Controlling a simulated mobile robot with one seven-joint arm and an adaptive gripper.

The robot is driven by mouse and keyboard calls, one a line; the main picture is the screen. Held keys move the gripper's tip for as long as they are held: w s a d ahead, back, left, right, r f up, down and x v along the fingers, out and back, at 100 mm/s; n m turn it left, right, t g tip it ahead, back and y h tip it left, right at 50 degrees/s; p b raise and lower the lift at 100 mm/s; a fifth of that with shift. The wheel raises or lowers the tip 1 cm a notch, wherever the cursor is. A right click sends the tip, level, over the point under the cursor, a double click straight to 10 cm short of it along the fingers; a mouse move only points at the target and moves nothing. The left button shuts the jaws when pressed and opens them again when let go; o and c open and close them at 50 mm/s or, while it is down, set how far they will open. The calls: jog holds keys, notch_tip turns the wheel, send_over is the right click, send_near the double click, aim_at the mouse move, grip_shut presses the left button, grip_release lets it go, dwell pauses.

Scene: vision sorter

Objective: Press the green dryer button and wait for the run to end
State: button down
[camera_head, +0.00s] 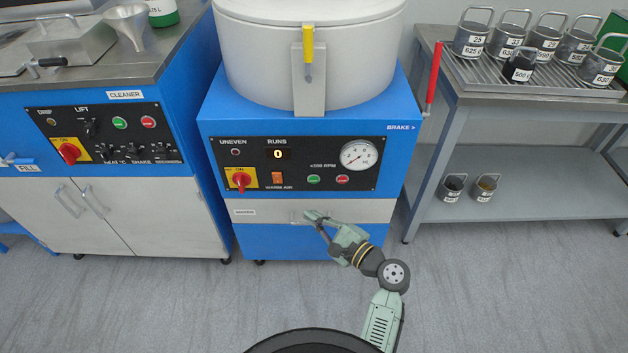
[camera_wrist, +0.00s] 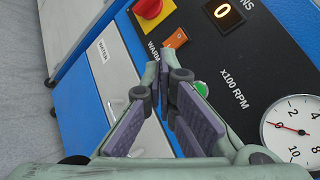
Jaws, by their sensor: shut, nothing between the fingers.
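The blue dryer (camera_head: 220,110) has a black panel with a round green button (camera_head: 313,179) between the orange warm-air switch and the red button. The green button also shows in the wrist view (camera_wrist: 202,88), partly hidden behind a finger. My gripper (camera_head: 308,216) is shut and empty, in front of the dryer, below the green button in the head view. In the wrist view its fingertips (camera_wrist: 164,62) are close together, left of the green button. I cannot tell how far they are from the panel. The RUNS display (camera_head: 278,155) reads 0.
The red button (camera_head: 343,179) and round gauge (camera_head: 360,155) are right of the green one. The orange switch (camera_head: 278,177) and red knob (camera_head: 241,179) are left. The drum lid (camera_head: 260,45) is closed. A red brake lever (camera_head: 433,75) stands upright. The floor in front is clear.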

aim_at(314, 180)
jog(key=w, duration=0.8)
jog(key=shift+w+b, duration=0.35)
jog(key=shift+b, duration=0.05)
jog(key=shift+w, duration=0.1)
dwell(1.0)
jog(key=shift+w, duration=0.35)
jog(key=shift+w, duration=0.4)
dwell(0.6)
jog(key=shift+s, duration=0.1)
jog(key=shift+s+p, duration=0.6)
jog(key=shift+s, duration=0.15)
jog(key=shift+s, duration=0.1)
